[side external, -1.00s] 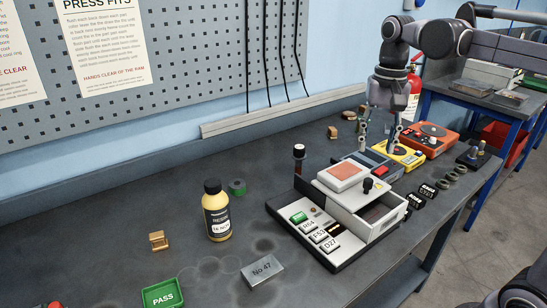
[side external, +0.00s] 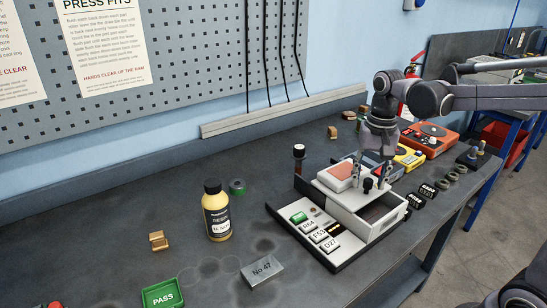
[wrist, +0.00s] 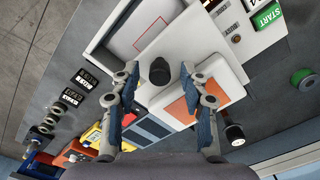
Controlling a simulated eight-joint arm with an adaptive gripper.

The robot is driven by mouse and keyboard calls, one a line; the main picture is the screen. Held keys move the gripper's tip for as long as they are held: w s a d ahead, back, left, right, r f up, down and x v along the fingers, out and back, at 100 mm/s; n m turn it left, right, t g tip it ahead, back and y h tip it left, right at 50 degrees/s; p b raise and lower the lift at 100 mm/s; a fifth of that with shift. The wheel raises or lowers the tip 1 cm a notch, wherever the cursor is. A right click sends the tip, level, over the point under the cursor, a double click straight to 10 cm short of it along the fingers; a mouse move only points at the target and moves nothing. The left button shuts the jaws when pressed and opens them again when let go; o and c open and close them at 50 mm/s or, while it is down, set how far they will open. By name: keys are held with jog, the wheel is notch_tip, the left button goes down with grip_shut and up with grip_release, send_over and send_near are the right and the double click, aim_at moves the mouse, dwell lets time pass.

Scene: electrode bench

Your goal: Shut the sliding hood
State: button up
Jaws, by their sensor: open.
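The sliding hood (side external: 328,183) is a pale panel with an orange-red pad and a black knob (side external: 368,186) near one edge. It sits on a grey-white box (side external: 385,224), part of whose inside is uncovered on the knob's side. In the wrist view the hood (wrist: 225,77) and knob (wrist: 159,74) show close, with the open compartment (wrist: 140,25) beyond. My gripper (side external: 370,181) is open above the hood. In the wrist view its fingers (wrist: 159,68) stand on either side of the knob, with gaps on both sides.
A black base (side external: 341,262) with labelled blocks and a green START button (wrist: 266,17) adjoins the box. A dark post with a knob (side external: 299,153) stands behind it. Yellow (side external: 408,156) and orange (side external: 430,138) devices stand beyond. The left bench has a bottle (side external: 217,213) and free room.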

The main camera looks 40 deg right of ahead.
grip_shut()
jog(key=shift+s, duration=0.1)
jog(key=shift+s, duration=3)
grip_release()
jog(key=shift+r, duration=0.15)
